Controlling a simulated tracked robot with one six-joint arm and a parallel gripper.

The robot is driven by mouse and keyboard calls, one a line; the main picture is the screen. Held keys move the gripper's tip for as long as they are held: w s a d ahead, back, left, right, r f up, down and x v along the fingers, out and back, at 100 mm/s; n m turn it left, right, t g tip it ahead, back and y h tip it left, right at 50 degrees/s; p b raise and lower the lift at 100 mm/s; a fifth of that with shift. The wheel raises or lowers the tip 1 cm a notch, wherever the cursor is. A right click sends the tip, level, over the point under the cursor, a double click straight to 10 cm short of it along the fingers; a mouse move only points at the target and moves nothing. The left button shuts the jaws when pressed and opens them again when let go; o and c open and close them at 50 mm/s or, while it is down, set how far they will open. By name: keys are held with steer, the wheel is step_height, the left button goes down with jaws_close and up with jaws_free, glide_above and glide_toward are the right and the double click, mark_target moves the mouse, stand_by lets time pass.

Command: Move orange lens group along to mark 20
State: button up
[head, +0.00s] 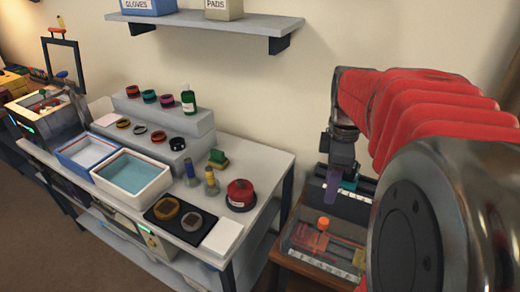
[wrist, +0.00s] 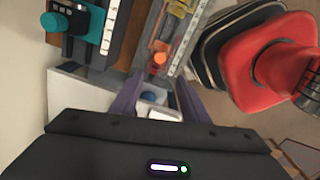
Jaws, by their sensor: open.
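The orange lens group (head: 322,225) stands on a bench with a rail and a white scale strip (head: 320,262), at the right of the head view. Its orange top also shows in the wrist view (wrist: 160,57), just beyond my fingertips. My gripper (head: 331,195) points down above the lens group, with its purple fingers apart and nothing held. In the wrist view my two fingers (wrist: 158,85) have a gap between them, and the orange part lies outside that gap. The scale runs beside the rail in the wrist view (wrist: 190,40). Its numbers, including mark 20, are too small to read.
A dark unit with a teal slider (wrist: 72,22) and its own scale (wrist: 112,28) stands behind the bench. A yellow part (wrist: 180,8) sits farther along the same rail. A grey worktable with a red round container (head: 240,195) and white pad (head: 222,237) stands to the left.

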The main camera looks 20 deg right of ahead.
mark_target(324, 221)
steer(key=shift+d, duration=0.25)
steer(key=shift+f, duration=0.2)
step_height(324, 221, down, 14)
steer(key=shift+r, duration=0.2)
stand_by(0.5)
steer(key=shift+c, duration=0.3)
jaws_close()
